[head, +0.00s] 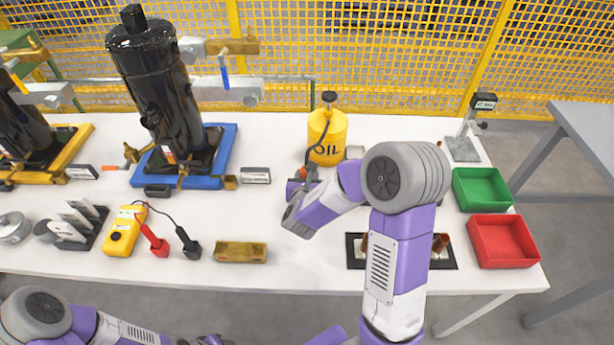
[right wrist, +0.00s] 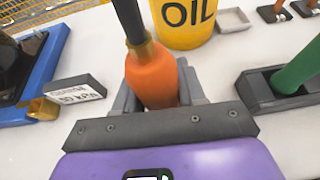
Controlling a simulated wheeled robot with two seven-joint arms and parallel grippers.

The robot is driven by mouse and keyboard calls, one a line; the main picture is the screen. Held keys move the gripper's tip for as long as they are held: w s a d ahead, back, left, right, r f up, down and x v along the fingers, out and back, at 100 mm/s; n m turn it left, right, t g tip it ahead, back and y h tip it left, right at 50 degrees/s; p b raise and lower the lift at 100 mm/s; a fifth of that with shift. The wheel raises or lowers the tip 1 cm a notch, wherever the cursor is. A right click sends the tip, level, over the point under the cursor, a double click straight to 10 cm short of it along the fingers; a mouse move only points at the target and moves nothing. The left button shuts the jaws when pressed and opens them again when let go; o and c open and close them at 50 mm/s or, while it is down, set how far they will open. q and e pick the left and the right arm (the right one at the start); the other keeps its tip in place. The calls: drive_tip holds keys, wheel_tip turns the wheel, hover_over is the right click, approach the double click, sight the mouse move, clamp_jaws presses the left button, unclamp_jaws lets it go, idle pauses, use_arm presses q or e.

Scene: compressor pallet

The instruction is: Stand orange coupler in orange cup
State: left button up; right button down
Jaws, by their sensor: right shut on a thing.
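My right gripper (right wrist: 155,98) is shut on the orange coupler (right wrist: 152,78), which has a brass collar and a dark stem above its orange body. In the head view the right gripper (head: 301,184) is above the middle of the white table, just in front of the yellow oil can, and a bit of the orange coupler (head: 303,172) shows. I cannot pick out the orange cup with certainty. Part of my left gripper (head: 207,341) shows at the bottom edge, and its jaws cannot be made out.
A yellow oil can (head: 327,135) stands behind the right gripper. A black tray (head: 448,262) is partly hidden by my right arm. Green (head: 482,188) and red (head: 503,240) bins stand at the right. A black compressor (head: 160,85) on a blue base stands at left.

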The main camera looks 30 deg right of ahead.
drive_tip(key=shift+f, duration=0.55)
drive_tip(key=c, duration=0.6)
unclamp_jaws()
drive_tip(key=shift+o, duration=0.2)
drive_tip(key=shift+s, duration=0.1)
drive_tip(key=p+v, duration=0.1)
drive_tip(key=v, duration=0.6)
drive_tip(key=shift+s+p, duration=0.15)
drive_tip(key=shift+p, duration=0.2)
drive_tip(key=shift+a+r, duration=0.1)
drive_tip(key=shift+a, duration=0.05)
